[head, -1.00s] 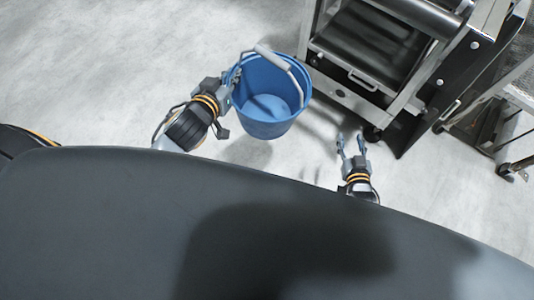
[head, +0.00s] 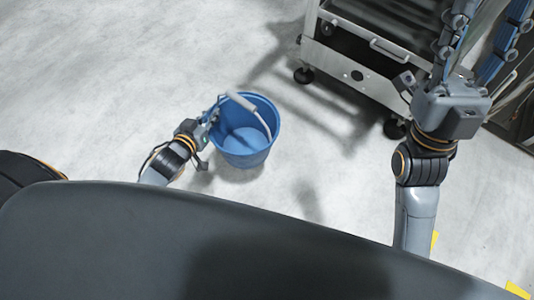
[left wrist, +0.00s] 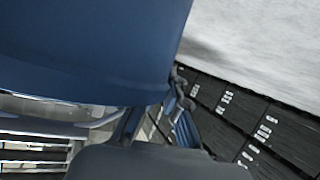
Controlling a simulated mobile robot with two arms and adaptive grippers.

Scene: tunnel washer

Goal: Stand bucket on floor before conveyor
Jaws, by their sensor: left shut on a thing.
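The blue bucket (head: 240,140) is upright or nearly so in the head view, with its light grip handle (head: 241,101) leaning over the opening. It appears empty. My left gripper (head: 212,114) is shut on the bucket's left rim. In the left wrist view the bucket's blue wall (left wrist: 90,45) fills the upper left and hides much behind it. I cannot tell whether its base touches the floor. My right gripper (head: 488,25) is raised high at the upper right, with its fingers wide apart and empty. The metal conveyor frame (head: 352,72) stands on casters behind and right of the bucket.
The pale floor (head: 120,90) is clear to the left and around the bucket. Dark casters (head: 304,75) stick out at the conveyor's foot. Yellow marks (head: 516,290) lie on the floor at the lower right. A dark slatted surface (left wrist: 240,120) shows in the left wrist view.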

